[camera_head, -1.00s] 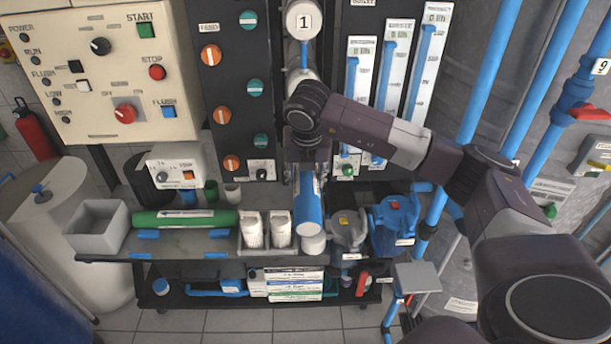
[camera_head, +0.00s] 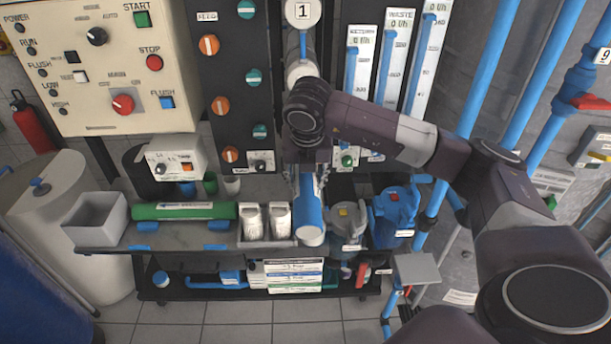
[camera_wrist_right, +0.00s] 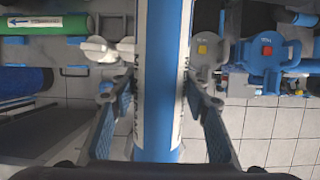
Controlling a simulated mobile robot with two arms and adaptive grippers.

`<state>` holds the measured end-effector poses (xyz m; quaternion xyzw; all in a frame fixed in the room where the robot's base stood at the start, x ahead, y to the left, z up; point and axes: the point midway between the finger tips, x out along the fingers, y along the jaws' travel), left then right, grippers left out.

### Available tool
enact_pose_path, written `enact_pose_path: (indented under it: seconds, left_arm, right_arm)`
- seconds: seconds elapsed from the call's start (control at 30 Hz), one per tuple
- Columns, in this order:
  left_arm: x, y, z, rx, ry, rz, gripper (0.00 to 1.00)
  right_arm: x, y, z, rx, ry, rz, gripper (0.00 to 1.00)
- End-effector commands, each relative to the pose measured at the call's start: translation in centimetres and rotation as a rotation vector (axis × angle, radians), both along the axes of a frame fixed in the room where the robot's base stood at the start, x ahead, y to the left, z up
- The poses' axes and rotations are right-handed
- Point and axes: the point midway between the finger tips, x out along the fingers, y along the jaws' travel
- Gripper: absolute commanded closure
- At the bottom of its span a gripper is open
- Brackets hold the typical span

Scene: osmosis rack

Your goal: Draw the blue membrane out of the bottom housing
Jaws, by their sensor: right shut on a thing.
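The blue membrane (camera_head: 308,205) is a blue and white labelled cylinder jutting out below my right wrist in the head view, its pale end towards me. It fills the middle of the right wrist view (camera_wrist_right: 158,85). My right gripper (camera_wrist_right: 156,118) has one finger on each side of it and is shut on it. The gripper (camera_head: 306,165) is mostly hidden by its own wrist in the head view. White housings stand behind, one marked 1 (camera_head: 303,12); the bottom housing's mouth is hidden by my arm. My left gripper is not in view.
A green membrane (camera_head: 184,211) lies on the bench left of the blue one. White cartridges (camera_head: 265,222), a grey bin (camera_head: 96,218), a grey pump part (camera_head: 347,222) and a blue pump (camera_head: 395,210) stand close by. Blue pipes (camera_head: 487,70) rise at right.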

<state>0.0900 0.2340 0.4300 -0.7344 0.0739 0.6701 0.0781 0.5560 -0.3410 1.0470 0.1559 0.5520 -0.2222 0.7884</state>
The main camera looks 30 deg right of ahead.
Motion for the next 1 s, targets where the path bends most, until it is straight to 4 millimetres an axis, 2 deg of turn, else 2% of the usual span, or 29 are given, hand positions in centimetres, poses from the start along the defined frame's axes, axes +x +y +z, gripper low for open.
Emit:
enact_pose_path:
  seconds: [1.0]
  left_arm:
    - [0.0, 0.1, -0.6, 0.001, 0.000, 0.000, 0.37]
  right_arm:
    - [-2.9, 1.8, 0.1, 0.000, -0.003, -0.001, 0.88]
